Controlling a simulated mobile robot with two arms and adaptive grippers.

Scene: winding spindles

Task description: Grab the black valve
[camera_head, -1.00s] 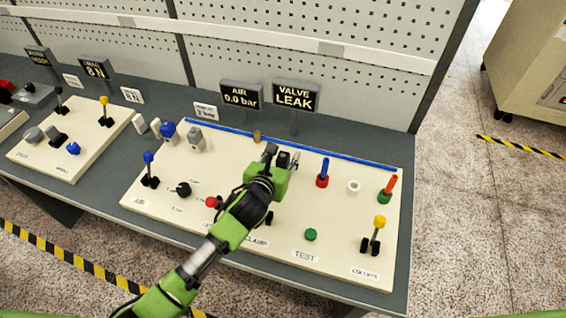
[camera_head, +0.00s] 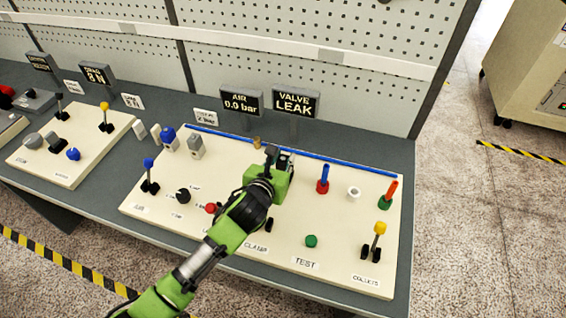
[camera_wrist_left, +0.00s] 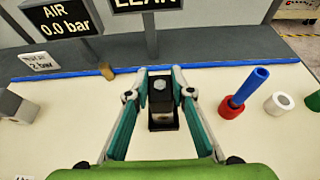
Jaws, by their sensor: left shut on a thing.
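The black valve (camera_wrist_left: 161,103) is a dark block with a grey hexagonal top, standing on the cream panel (camera_head: 330,240). In the left wrist view it sits between the two fingers of my left gripper (camera_wrist_left: 160,80), which is shut on it. In the head view my left gripper (camera_head: 280,159) is low over the middle of the panel, and its green body and fingers hide most of the valve. My right gripper is in neither view.
A red-based blue peg (camera_head: 323,181), a white ring (camera_head: 354,192) and a green-based red peg (camera_head: 388,194) stand to the right. A brass peg (camera_head: 257,142) and a blue strip (camera_head: 335,161) lie behind. Signs read "AIR 0.0 bar" (camera_head: 241,101) and "VALVE LEAK" (camera_head: 295,102).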

